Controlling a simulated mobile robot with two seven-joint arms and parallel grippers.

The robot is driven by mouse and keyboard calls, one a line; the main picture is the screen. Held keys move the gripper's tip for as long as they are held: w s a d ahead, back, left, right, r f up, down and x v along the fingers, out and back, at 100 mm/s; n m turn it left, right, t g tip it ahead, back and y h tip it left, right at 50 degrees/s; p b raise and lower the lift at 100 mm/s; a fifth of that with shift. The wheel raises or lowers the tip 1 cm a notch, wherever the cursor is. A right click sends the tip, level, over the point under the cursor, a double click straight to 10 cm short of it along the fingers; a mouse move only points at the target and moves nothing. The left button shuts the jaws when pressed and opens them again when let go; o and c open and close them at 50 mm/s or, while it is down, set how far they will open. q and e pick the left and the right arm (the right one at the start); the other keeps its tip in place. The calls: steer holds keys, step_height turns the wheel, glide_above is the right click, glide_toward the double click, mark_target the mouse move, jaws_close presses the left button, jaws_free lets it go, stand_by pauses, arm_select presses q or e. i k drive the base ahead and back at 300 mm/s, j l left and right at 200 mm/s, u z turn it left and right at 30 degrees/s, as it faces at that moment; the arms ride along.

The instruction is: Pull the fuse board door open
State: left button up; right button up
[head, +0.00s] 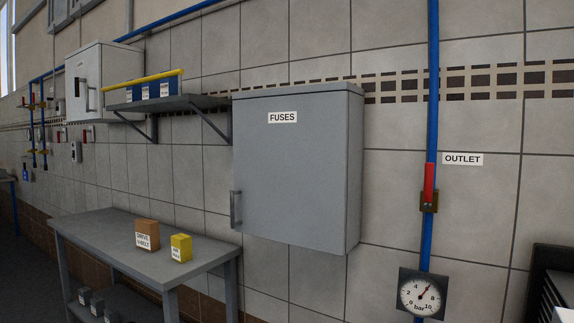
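The fuse board (297,165) is a grey wall box with a "FUSES" label near the top of its front. Its door is closed and faces left of the camera. A dark grey vertical bar handle (235,208) sits at the door's lower left edge. The hinge side appears to be on the right, but no hinges show. Neither of my grippers is in view, and nothing touches the handle.
A table (95,237) with a brown "DRIVE V-BELT" box (147,234) and a yellow box (181,248) stands left of the board. A shelf (175,103) juts out beside the board. A blue pipe (431,120) with a red valve lever (429,184) and gauge (421,294) runs right.

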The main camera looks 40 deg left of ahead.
mark_target(289, 152)
steer(key=j+u, duration=0.1)
steer(key=j, duration=0.35)
steer(key=i+j, duration=0.15)
steer(key=j, duration=0.25)
steer(key=j+u, duration=0.15)
steer(key=j, duration=0.3)
steer(key=i+j+u, duration=0.1)
steer(key=j, duration=0.35)
steer(key=i+j, duration=0.15)
steer(key=j, duration=0.25)
steer(key=i+j+u, duration=0.15)
steer(key=j, duration=0.25)
steer(key=i+j, duration=0.1)
steer(key=j, duration=0.3)
steer(key=u, duration=0.05)
